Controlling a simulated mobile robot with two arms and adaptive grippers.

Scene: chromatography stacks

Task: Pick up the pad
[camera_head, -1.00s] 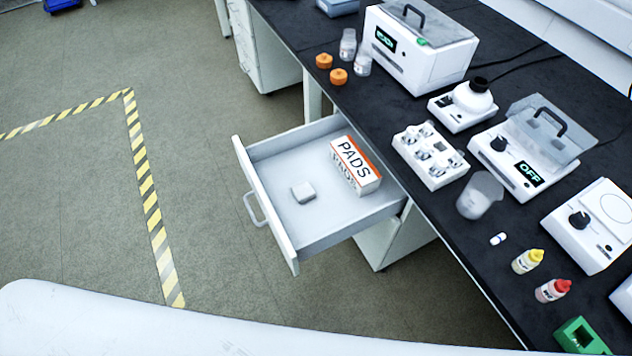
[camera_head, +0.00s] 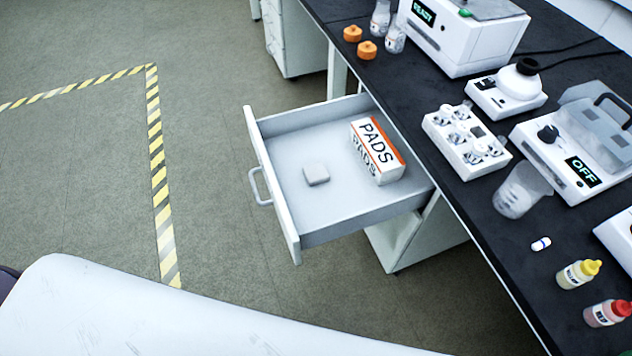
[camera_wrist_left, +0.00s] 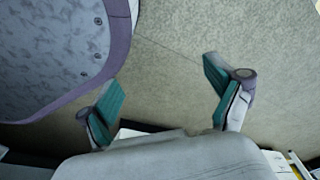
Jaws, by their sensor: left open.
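A small white pad (camera_head: 316,174) lies flat on the floor of an open white drawer (camera_head: 345,205), left of a white and orange box marked PADS (camera_head: 377,150). The drawer is pulled out from under the dark bench. My left gripper (camera_wrist_left: 165,98) shows only in the left wrist view, with its two teal-lined fingers wide apart and nothing between them. It is over bare floor, and the pad is not seen in that view. My right gripper is in neither view.
The dark bench (camera_head: 440,130) carries a white vial rack (camera_head: 467,150), a beaker (camera_head: 521,190), dropper bottles (camera_head: 578,273) and white instruments. The drawer's front panel and handle (camera_head: 259,186) stick out over the floor. Open floor with striped tape (camera_head: 158,180) lies to the left.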

